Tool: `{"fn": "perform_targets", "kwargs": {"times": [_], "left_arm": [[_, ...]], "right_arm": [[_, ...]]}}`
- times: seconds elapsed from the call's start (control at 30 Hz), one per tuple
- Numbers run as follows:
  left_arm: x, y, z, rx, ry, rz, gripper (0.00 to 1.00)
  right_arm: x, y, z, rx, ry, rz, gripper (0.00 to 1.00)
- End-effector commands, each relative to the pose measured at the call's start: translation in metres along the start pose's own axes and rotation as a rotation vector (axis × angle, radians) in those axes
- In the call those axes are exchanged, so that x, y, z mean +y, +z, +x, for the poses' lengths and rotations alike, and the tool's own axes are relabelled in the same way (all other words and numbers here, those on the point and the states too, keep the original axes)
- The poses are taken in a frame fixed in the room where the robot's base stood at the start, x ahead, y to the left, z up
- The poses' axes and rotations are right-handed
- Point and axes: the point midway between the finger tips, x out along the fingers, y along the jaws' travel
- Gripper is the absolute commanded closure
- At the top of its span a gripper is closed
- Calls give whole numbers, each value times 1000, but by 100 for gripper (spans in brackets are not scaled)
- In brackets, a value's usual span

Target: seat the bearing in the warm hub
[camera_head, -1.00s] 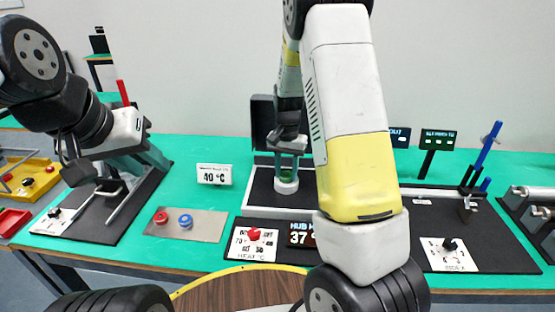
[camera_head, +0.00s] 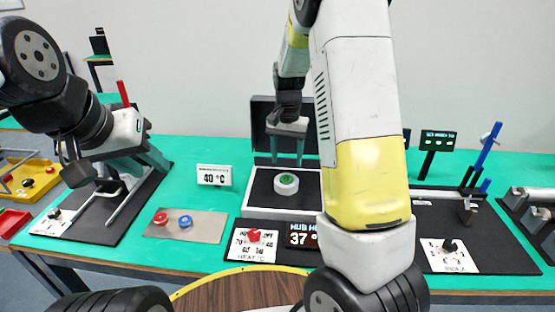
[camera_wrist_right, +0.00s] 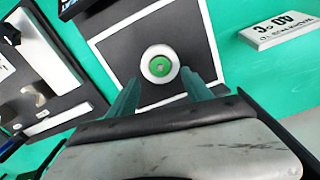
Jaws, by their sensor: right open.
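The hub (camera_head: 287,190) is a white ring on a black plate with a pale frame. A green round piece (camera_head: 287,179), which looks like the bearing, lies inside the ring. In the right wrist view the green piece (camera_wrist_right: 160,67) is centred in the white hub (camera_wrist_right: 146,70). I cannot tell how deep it sits. My right gripper (camera_head: 287,158) is open and empty above the hub, apart from it; its two fingers (camera_wrist_right: 160,98) show in the wrist view. My left gripper (camera_head: 136,178) has its fingers spread over the black board at the left.
A plate (camera_head: 207,228) carries a red ring (camera_head: 161,217) and a blue ring (camera_head: 186,222). A 40 °C sign (camera_head: 214,175) stands behind. A heat dial with a red knob (camera_head: 254,235) and a hub display reading 37 (camera_head: 301,236) are in front. A blue lever (camera_head: 490,145) rises at right.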

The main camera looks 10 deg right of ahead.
Motion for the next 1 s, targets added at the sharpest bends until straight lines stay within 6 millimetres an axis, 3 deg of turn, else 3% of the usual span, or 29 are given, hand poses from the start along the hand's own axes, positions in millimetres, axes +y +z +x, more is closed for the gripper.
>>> {"fn": "perform_targets", "kwargs": {"times": [0.2,0.43,0.57,0.67,0.8,1.0], "left_arm": [[0,0,0,0,0,0,64],[0,0,0,0,0,0,64],[0,0,0,0,0,0,64],[0,0,0,0,0,0,64],[0,0,0,0,0,0,64],[0,0,0,0,0,0,64]], "right_arm": [[-1,0,-46,3,-2,-1,42],[0,1,-69,2,-4,-2,42],[7,13,-87,14,-47,-27,42],[18,35,-111,43,-118,-76,42],[37,81,-146,120,-222,-181,42],[65,151,-177,278,-310,-340,42]]}}
